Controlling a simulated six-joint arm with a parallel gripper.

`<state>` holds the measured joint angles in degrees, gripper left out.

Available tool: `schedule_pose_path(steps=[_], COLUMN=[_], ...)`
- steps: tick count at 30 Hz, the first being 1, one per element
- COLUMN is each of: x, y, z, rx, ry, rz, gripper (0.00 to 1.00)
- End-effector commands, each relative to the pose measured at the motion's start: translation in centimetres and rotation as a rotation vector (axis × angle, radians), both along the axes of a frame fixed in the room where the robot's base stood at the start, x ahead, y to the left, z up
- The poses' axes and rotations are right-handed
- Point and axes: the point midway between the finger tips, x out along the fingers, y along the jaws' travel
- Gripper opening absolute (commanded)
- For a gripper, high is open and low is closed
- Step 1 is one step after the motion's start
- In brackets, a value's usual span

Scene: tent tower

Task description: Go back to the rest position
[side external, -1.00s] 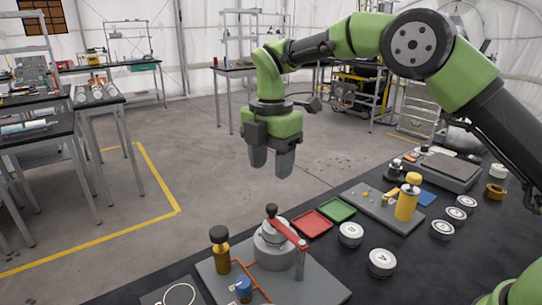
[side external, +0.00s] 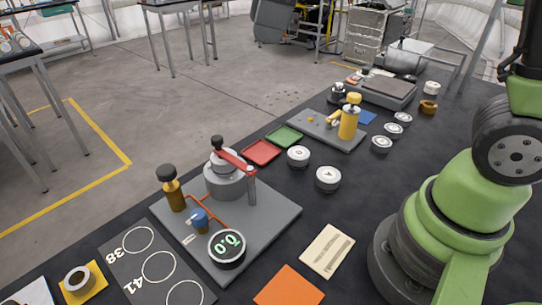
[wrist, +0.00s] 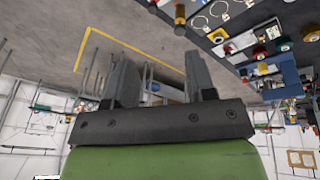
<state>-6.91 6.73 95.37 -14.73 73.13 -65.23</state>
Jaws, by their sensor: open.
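My gripper (wrist: 160,72) shows in the wrist view with its two grey fingers spread wide apart and nothing between them. Beyond the fingers I see grey floor with a yellow line, so the gripper points away from the worktop. In the side external view my green and black arm (side external: 460,190) stands upright at the right edge. Its upper part and the gripper are outside that picture.
The black table holds a grey plate (side external: 265,222) with a clamp device, amber bottle and round gauge. Nearby are red (side external: 262,152) and green (side external: 285,136) trays, several white round weights, a cream card (side external: 327,250) and an orange square (side external: 289,290).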

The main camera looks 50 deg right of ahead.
Motion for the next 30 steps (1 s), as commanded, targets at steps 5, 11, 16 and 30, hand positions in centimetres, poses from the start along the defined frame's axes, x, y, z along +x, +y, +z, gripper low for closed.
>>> schedule_pose_path(steps=[5,11,16,30], x=[-6.4,-12.2,-14.9,-15.6], y=[-1.3,-2.1,-2.3,-2.4], z=[1.6,0.5,-0.9,-1.4], rx=[0.177,0.401,0.535,0.579], ry=[-0.076,-0.126,-0.14,-0.141], rz=[-0.414,-0.828,-1.041,-1.109], gripper=[0.5,0.5,0.5,0.5])
